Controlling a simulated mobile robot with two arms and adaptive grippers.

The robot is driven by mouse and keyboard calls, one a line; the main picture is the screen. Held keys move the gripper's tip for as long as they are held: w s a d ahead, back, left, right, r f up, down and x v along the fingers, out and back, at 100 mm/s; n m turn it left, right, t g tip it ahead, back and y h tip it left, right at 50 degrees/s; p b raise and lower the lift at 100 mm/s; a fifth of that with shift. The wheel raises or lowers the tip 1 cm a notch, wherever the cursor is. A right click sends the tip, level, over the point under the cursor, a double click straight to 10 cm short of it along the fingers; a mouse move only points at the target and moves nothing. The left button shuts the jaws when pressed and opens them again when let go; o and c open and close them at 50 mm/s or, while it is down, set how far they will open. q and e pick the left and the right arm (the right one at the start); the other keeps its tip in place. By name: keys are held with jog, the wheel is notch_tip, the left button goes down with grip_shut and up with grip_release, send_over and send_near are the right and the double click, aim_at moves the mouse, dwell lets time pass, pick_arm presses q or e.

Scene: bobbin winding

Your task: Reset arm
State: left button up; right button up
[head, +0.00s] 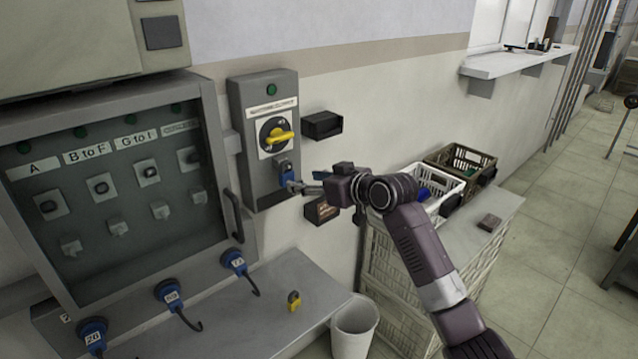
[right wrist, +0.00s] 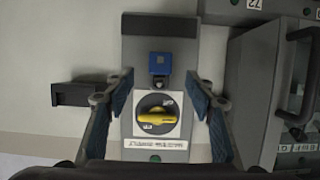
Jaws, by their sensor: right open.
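My right arm comes in from the lower right in the head view. My right gripper (head: 304,184) is open and empty in front of the grey switch box (head: 262,92) on the wall. Its fingertips are near the blue piece (head: 285,170) below the yellow rotary handle (head: 279,137); I cannot tell whether they touch it. In the right wrist view, where the box appears upside down, the spread blue-padded fingers (right wrist: 160,100) stand on either side of the yellow handle (right wrist: 157,115), with the blue piece (right wrist: 160,64) beyond. My left gripper is not in view.
A glass-fronted cabinet (head: 232,209) stands left of the box. Below it, a grey ledge (head: 265,318) carries blue plugs (head: 168,293) and a yellow padlock (head: 294,300). A white bin (head: 354,325), crates (head: 459,161) and a cabinet lie right. Floor at far right is mostly clear.

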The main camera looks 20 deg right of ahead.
jog(key=v, duration=0.5)
jog(key=s+d+f+m+g+h, duration=0.1)
jog(key=s+f+g, duration=0.15)
jog(key=f, duration=1.05)
jog(key=s+d+f+m+g+h, duration=0.1)
jog(key=s+d+f, duration=0.15)
jog(key=f, duration=1.15)
jog(key=s+f+m+g+h, duration=0.1)
jog(key=s+f+h, duration=0.15)
jog(key=f, duration=1.05)
jog(key=s+f+g, duration=0.3)
jog(key=s+f, duration=1.5)
jog(key=f, duration=0.1)
jog(key=s+a+f+g, duration=0.1)
jog(key=s+f, duration=0.4)
jog(key=s, duration=0.7)
jog(key=s+a+f+n+g, duration=0.1)
jog(key=s+f, duration=0.3)
jog(key=s, duration=0.8)
jog(key=s+a+f+g, duration=0.2)
jog(key=s+f, duration=0.3)
jog(key=s, duration=0.7)
jog(key=shift+s+a+f+g+b, duration=0.2)
jog(key=shift+a+f+g+b, duration=0.2)
jog(key=shift+a, duration=0.4)
